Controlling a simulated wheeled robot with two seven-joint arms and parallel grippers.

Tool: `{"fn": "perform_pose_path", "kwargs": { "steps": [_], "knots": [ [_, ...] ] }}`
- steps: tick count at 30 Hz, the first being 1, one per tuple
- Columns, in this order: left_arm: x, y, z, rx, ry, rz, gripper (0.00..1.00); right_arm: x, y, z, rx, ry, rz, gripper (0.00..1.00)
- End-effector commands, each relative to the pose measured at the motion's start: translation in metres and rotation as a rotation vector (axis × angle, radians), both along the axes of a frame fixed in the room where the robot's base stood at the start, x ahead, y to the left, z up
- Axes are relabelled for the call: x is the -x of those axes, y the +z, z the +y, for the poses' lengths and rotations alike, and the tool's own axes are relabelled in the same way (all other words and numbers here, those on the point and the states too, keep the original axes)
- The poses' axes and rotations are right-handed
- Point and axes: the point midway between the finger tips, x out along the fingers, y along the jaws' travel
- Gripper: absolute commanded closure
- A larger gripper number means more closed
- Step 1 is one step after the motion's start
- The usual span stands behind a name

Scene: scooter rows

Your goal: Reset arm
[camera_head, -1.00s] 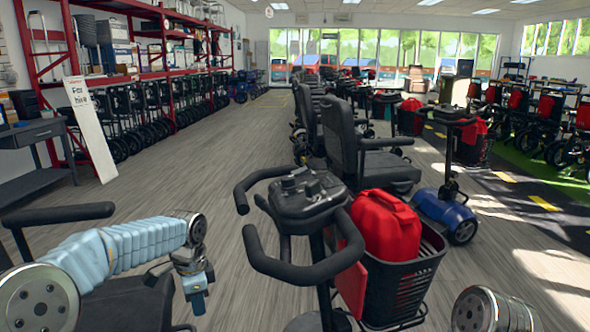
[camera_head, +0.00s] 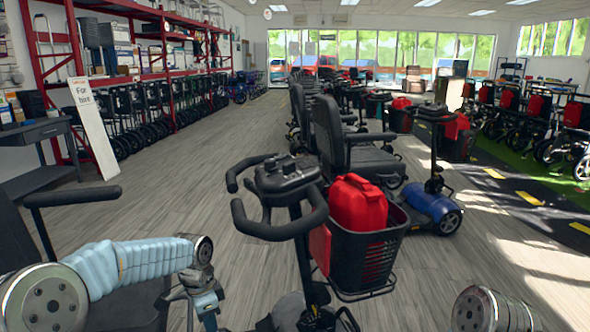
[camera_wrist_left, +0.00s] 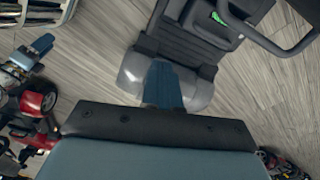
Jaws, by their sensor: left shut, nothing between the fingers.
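My left arm (camera_head: 130,265) reaches in from the lower left in pale blue segments. Its gripper (camera_head: 208,318) hangs at the bottom edge of the head view, shut and empty, left of the nearest scooter's handlebar. In the left wrist view the blue closed fingers (camera_wrist_left: 163,85) show above the dark gripper body, with a dark grey scooter part behind them. Only a metal joint of my right arm (camera_head: 490,310) shows at the lower right; the right gripper is out of view.
The nearest scooter (camera_head: 285,180) carries a black basket (camera_head: 365,262) with a red container (camera_head: 357,203). A black seat with an armrest (camera_head: 72,196) is close at left. A blue scooter (camera_head: 430,208) stands beyond. The wooden aisle (camera_head: 190,170) is clear.

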Motion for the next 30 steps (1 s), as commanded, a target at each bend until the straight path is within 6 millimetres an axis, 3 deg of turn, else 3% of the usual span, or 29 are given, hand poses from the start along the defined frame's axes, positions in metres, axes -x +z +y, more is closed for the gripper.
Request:
{"fn": "perform_pose_path", "kwargs": {
  "steps": [5, 11, 14, 18, 21, 24, 30],
  "knots": [
    [0.011, -0.047, -0.019, 0.059, 0.077, 0.018, 1.00, 0.000, 0.000, 0.000, 0.000, 0.000, 0.000, 0.50],
    [0.044, -0.123, -0.050, 0.162, 0.256, 0.057, 1.00, 0.000, 0.000, 0.000, 0.000, 0.000, 0.000, 0.50],
    [0.080, -0.171, -0.069, 0.224, 0.416, 0.098, 1.00, 0.000, 0.000, 0.000, 0.000, 0.000, 0.000, 0.50],
    [0.157, -0.237, -0.092, 0.295, 0.752, 0.172, 1.00, 0.000, 0.000, 0.000, 0.000, 0.000, 0.000, 0.50],
    [0.204, -0.260, -0.097, 0.304, 0.965, 0.203, 1.00, 0.000, 0.000, 0.000, 0.000, 0.000, 0.000, 0.50],
    [0.233, -0.268, -0.096, 0.299, 1.100, 0.211, 1.00, 0.000, 0.000, 0.000, 0.000, 0.000, 0.000, 0.50],
    [0.248, -0.271, -0.094, 0.295, 1.179, 0.208, 1.00, 0.000, 0.000, 0.000, 0.000, 0.000, 0.000, 0.50]
  ]
}}
